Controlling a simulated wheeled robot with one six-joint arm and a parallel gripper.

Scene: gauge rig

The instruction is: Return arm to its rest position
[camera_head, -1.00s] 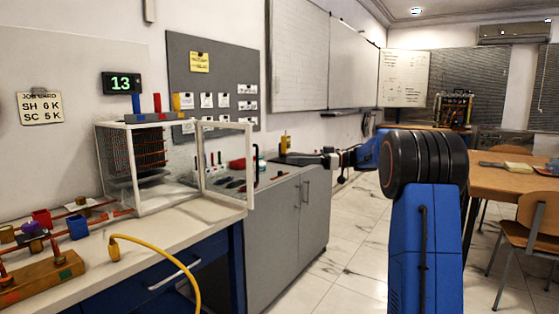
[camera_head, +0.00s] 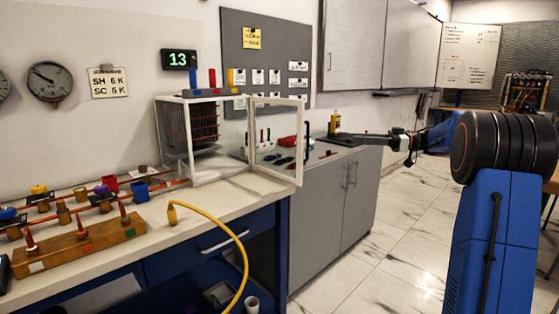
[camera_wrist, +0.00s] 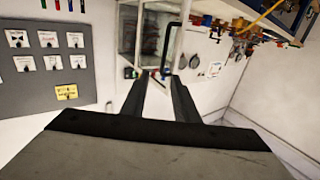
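My arm, blue with a large black ribbed joint, stands at the right in the head view, reaching back into the room. My gripper (camera_head: 404,140) is small there, in the air beside the grey cabinet. In the wrist view two dark fingers of my gripper (camera_wrist: 160,75) stand apart with a gap between them and nothing held. The wrist picture is upside down, with the wall board at its left and the bench things at its top right.
A white bench (camera_head: 205,200) holds a clear case with its door (camera_head: 275,140) swung out, a wooden block (camera_head: 80,245) and a yellow hose (camera_head: 225,230). A grey cabinet (camera_head: 335,205) stands beyond. Tiled floor (camera_head: 400,235) is clear between cabinet and arm.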

